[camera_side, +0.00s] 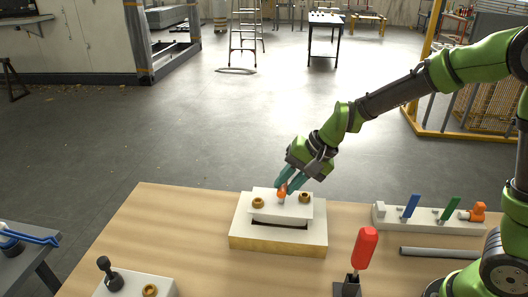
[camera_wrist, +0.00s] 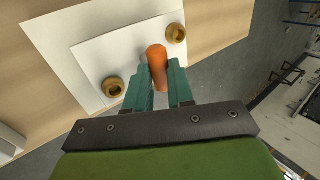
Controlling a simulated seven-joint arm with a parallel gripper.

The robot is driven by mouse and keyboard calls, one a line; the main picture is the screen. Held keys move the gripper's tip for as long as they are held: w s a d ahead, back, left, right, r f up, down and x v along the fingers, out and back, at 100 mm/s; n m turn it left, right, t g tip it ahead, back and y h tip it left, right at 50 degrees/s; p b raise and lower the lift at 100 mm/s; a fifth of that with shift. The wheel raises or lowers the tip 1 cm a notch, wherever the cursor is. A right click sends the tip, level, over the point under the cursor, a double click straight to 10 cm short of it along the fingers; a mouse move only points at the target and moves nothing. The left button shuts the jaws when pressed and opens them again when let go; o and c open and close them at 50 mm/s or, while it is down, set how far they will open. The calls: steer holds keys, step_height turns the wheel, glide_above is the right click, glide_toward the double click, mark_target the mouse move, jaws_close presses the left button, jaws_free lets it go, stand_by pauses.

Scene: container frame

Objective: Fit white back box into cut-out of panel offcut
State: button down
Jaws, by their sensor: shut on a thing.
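The white back box (camera_side: 297,212) is a pale plate-topped piece with an orange knob (camera_side: 282,194) and two brass-coloured fittings. It is over the panel offcut (camera_side: 245,232), a thick block with a white top and wooden edge. A dark strip of the cut-out (camera_side: 280,224) shows along the box's front edge; how deep the box sits is hidden. My gripper (camera_side: 286,182) is shut on the orange knob from above. In the wrist view, the teal fingers (camera_wrist: 160,85) hold the knob (camera_wrist: 156,58), with the box (camera_wrist: 100,52) over the panel (camera_wrist: 55,42).
A red-handled tool (camera_side: 365,248) stands at front right. A white rack (camera_side: 430,221) with blue, green and orange parts and a grey rod (camera_side: 440,253) lie at right. Another white block (camera_side: 130,286) with a black knob sits at front left. Wooden table left of the panel is clear.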

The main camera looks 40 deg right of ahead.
mark_target(284, 200)
steer(key=shift+f, duration=0.15)
steer(key=shift+f, duration=0.85)
steer(key=shift+f, duration=1.4)
stand_by(1.5)
steer(key=c, duration=0.9)
jaws_free()
steer(key=shift+r, duration=0.1)
steer(key=v, duration=1.6)
steer(key=shift+d+r, duration=0.15)
steer(key=shift+r, duration=0.2)
steer(key=shift+s, duration=0.1)
